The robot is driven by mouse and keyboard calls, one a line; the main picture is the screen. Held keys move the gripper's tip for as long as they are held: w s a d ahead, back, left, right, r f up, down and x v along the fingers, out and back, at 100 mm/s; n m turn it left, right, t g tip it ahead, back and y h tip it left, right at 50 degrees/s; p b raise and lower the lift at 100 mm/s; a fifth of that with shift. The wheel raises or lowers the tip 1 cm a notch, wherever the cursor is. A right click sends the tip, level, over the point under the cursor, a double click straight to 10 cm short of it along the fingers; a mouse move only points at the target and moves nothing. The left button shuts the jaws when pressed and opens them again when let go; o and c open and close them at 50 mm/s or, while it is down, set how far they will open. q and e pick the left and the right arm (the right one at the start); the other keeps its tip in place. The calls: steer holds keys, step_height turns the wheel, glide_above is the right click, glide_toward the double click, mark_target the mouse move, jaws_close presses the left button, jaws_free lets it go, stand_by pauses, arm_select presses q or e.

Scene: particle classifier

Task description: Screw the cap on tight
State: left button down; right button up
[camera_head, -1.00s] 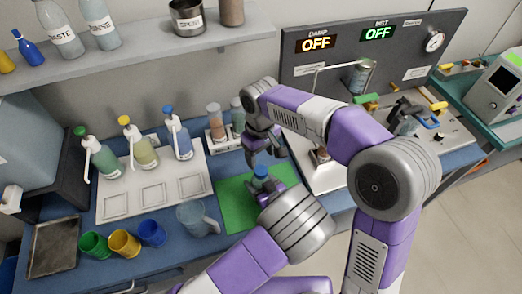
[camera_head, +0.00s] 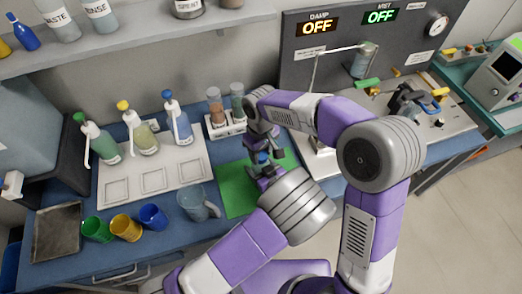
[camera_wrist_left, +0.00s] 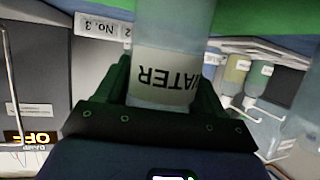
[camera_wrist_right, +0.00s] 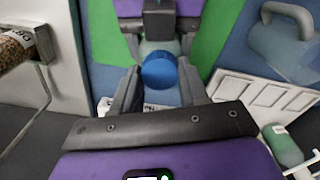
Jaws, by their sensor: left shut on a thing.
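A bottle labelled WATER (camera_wrist_left: 162,75) is held between the fingers of my left gripper (camera_wrist_left: 175,85), which is shut on it. A blue cap (camera_wrist_right: 160,70) sits on top of the bottle; the cap also shows in the head view (camera_head: 261,157). I cannot tell how far the cap is threaded. My right gripper (camera_wrist_right: 160,85) is over the bottle, its fingers open on both sides of the cap with gaps showing. In the head view the right gripper (camera_head: 263,143) is just above the left gripper, over the green mat (camera_head: 236,190).
A clear jug (camera_head: 198,203) and several coloured cups (camera_head: 125,228) stand left of the mat. A small rack (camera_head: 225,128) with jars is behind the mat. A metal stand (camera_head: 315,100) is to the right.

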jaws_close()
steer(key=shift+m, duration=0.9)
steer(key=shift+o, duration=2.3)
jaws_free()
steer(key=shift+r, duration=0.1)
step_height(320, 180, up, 12)
arm_select(q)
steer(key=shift+c, duration=0.2)
jaws_free()
